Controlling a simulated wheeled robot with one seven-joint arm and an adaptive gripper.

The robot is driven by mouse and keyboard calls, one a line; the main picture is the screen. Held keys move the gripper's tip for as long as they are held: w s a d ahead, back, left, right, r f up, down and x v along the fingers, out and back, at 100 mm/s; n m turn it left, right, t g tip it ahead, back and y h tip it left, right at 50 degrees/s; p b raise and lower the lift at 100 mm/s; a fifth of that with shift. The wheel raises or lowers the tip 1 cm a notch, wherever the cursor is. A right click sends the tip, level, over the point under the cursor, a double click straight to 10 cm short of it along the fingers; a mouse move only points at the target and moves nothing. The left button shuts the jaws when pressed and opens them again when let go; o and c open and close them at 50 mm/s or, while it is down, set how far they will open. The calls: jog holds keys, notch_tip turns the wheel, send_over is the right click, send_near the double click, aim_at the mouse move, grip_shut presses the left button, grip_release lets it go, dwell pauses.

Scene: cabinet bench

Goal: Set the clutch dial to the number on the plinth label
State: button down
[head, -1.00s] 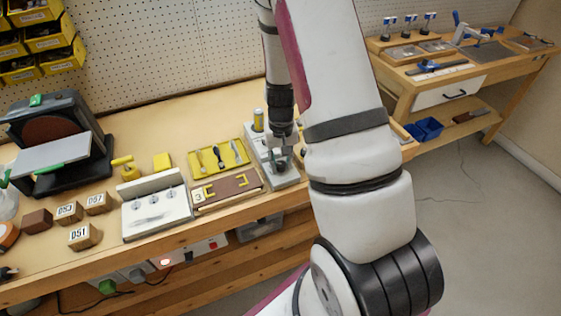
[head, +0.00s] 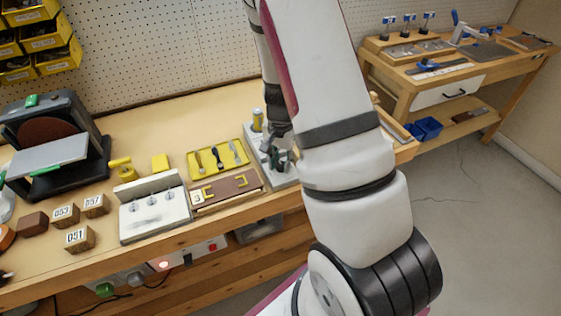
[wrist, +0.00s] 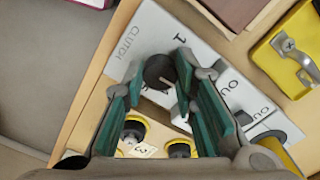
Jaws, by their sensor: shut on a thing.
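The grey-white clutch panel (wrist: 215,65) fills the middle of the wrist view, printed with CLUTCH, a 1 and OUT lettering. It also shows in the head view (head: 289,180), partly behind my arm. The dark round dial (wrist: 159,69) sits between the teal pads of my gripper (wrist: 159,66), which is shut on it. My gripper also shows in the head view (head: 275,157), low over the panel. A small white label (wrist: 143,150) between yellow-ringed dark knobs appears to read 3. The dial's pointer setting is not clear.
A yellow-topped cylinder (head: 257,120) stands behind my gripper. The bench's front edge is close.

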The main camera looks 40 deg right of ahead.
aim_at(281, 164)
dwell(0.5)
jog(key=c, duration=1.3)
grip_release()
jog(key=shift+r, duration=0.15)
notch_tip(281, 164, up, 12)
